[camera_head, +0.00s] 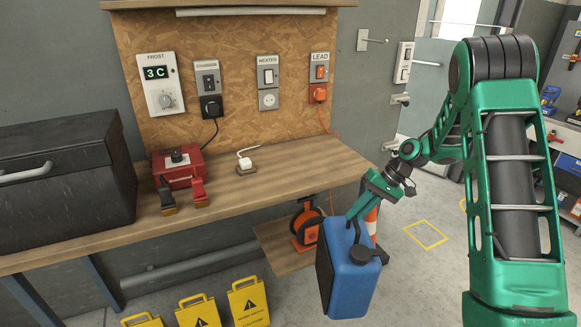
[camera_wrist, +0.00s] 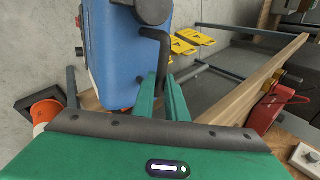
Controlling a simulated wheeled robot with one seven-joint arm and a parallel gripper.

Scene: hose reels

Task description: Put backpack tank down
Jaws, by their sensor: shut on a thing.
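The backpack tank (camera_head: 350,278) is a blue canister with a dark cap and a black back panel. It hangs in the air in front of the bench, roughly upright and slightly tilted. My gripper (camera_head: 356,212) is above it, shut on the tank near its top. In the wrist view, the tank (camera_wrist: 112,62) fills the upper left, and a bent black bar (camera_wrist: 156,42) runs to the green fingers of my gripper (camera_wrist: 164,95). The exact grip point is partly hidden by the fingers.
A wooden bench (camera_head: 262,172) holds a red charger box (camera_head: 178,168). An orange hose reel (camera_head: 305,226) sits on a low shelf, with an orange-and-white cone (camera_head: 371,220) behind the tank. Yellow warning signs (camera_head: 247,303) stand below. A yellow floor square (camera_head: 426,235) is empty.

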